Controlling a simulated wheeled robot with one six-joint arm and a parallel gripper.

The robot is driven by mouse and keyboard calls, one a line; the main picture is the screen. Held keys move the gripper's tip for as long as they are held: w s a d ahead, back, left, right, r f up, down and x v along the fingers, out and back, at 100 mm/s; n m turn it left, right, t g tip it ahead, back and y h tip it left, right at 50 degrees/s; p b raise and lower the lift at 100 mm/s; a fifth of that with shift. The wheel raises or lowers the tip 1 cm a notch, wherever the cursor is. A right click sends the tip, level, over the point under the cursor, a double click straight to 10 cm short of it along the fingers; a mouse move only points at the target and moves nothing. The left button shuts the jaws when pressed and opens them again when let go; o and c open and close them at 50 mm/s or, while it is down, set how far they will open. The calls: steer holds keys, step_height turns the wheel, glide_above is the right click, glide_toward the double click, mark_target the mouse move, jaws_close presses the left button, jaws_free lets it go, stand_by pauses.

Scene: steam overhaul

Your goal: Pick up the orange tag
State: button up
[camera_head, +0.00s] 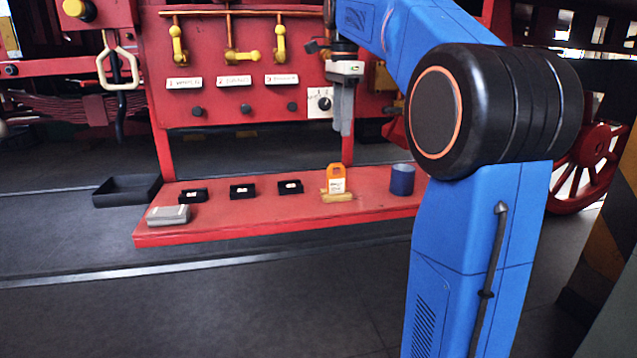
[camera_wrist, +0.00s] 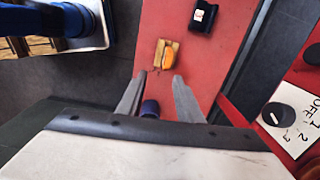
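The orange tag (camera_head: 336,177) stands upright on a small tan wooden holder (camera_head: 338,196), on the right part of the low red shelf (camera_head: 230,226). A white label shows on the tag's front. In the wrist view the tag (camera_wrist: 169,58) lies ahead of the fingertips, seen from above on its holder (camera_wrist: 159,52). My gripper (camera_head: 342,132) hangs pointing down, above the tag and apart from it. In the wrist view my gripper (camera_wrist: 156,80) has its two fingers spread with nothing held between them.
A dark blue cylinder (camera_head: 402,180) stands right of the tag. Several small black boxes, one of them nearest the tag (camera_head: 290,187), and a grey box (camera_head: 168,215) are left. A black tray (camera_head: 127,191) is on the floor. The red panel (camera_head: 220,110) with yellow levers rises behind.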

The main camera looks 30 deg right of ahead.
steer(key=w, duration=0.2)
glide_toward(336, 175)
steer(key=shift+m, duration=0.4)
step_height(336, 175, down, 6)
steer(key=shift+r, duration=0.1)
steer(key=shift+w+f, duration=0.15)
steer(key=shift+f, duration=2.6)
jaws_close()
